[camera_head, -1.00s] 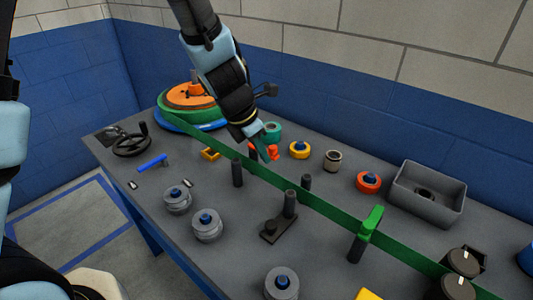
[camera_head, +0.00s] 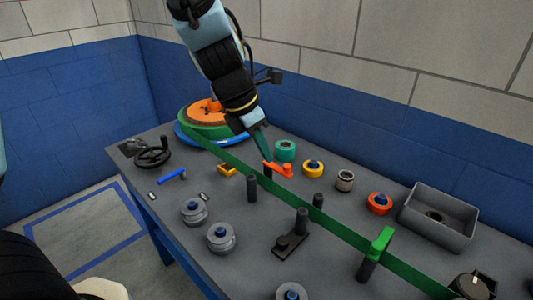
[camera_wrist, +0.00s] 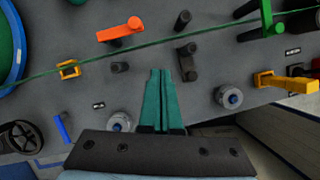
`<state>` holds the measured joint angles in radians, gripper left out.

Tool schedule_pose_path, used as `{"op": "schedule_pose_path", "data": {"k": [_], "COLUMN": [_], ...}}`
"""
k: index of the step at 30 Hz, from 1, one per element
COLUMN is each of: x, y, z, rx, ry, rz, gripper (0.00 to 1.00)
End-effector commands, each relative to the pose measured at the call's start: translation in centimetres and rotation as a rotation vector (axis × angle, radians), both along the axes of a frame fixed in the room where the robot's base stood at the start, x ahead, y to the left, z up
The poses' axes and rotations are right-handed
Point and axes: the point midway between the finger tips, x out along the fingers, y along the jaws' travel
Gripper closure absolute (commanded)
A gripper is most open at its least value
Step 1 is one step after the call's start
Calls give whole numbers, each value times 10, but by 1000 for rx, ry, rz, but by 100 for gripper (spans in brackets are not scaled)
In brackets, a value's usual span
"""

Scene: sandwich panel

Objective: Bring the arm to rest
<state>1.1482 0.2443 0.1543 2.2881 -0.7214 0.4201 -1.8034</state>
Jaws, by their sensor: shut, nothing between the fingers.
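My gripper (camera_head: 262,147) hangs from my arm above the far part of the table (camera_head: 185,243). In the head view its teal fingers appear close to an orange part (camera_head: 279,169), but the wrist view shows that part well apart from them. The wrist view shows the gripper's two teal fingers (camera_wrist: 160,76) together, with nothing between them. A green belt (camera_head: 330,224) runs across the table from a green and orange wheel (camera_head: 205,117) past several dark posts. A bright green clamp-like part (camera_head: 379,243) stands at the belt.
A grey bin (camera_head: 438,217) stands at the right. Orange (camera_head: 379,204), yellow (camera_head: 313,169) and teal (camera_head: 285,151) rollers sit behind the belt. Grey pulleys (camera_head: 221,238) and a black handwheel (camera_head: 152,156) are in front. A wall closes off the back.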

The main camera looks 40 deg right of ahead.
Motion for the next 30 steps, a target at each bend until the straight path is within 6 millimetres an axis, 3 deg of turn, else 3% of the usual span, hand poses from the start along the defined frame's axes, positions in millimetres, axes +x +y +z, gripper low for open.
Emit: {"op": "schedule_pose_path", "data": {"k": [13,17,20,23,30], "x": [0,10,32,61,111], "y": [0,9,34,75,191], "z": [0,-1,-4,-7,-15], "rx": [0,5,20,51,170], "ry": [0,-25,-84,-173,-358], "rz": [-1,-34,-124,-278,-733], "gripper": [100,100,100,100,100]}}
